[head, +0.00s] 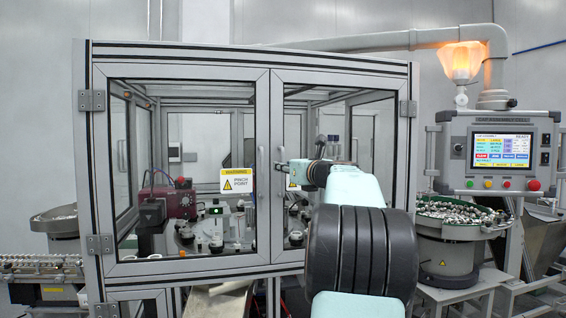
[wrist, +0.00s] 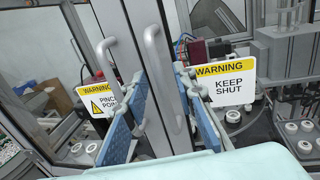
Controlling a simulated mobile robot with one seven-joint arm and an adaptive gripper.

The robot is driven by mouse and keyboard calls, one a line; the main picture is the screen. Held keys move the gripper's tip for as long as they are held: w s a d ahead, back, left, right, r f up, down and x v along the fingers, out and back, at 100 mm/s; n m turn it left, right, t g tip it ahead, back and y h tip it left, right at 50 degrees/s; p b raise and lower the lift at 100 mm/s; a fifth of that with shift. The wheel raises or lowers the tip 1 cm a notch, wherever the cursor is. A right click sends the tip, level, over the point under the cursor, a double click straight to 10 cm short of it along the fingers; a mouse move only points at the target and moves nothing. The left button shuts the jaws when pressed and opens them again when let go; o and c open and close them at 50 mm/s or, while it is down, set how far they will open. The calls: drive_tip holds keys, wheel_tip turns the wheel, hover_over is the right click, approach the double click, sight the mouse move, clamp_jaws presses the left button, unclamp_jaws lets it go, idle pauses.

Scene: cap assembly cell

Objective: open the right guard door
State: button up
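The right guard door (head: 340,78) is a framed clear panel and stands closed beside the left guard door (head: 180,76). Its grey bar handle (wrist: 153,52) runs down between the two blue-padded fingers of my gripper (wrist: 160,88). The fingers stand apart, with visible space around the handle. In the head view my gripper (head: 290,166) is in front of the right door's inner edge, partly hidden by my arm. The left door's handle (wrist: 105,62) is just left, partly behind my left finger. A KEEP SHUT sign (wrist: 226,84) is on the right door.
A PINCH POINT sign (head: 239,181) is on the left door. A control panel (head: 501,158) and a bowl feeder of caps (head: 446,260) stand right of the cell. A conveyor (head: 38,268) is at the left. Cell machinery shows behind the glass.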

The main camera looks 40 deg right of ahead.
drive_tip(key=shift+x, duration=1)
clamp_jaws()
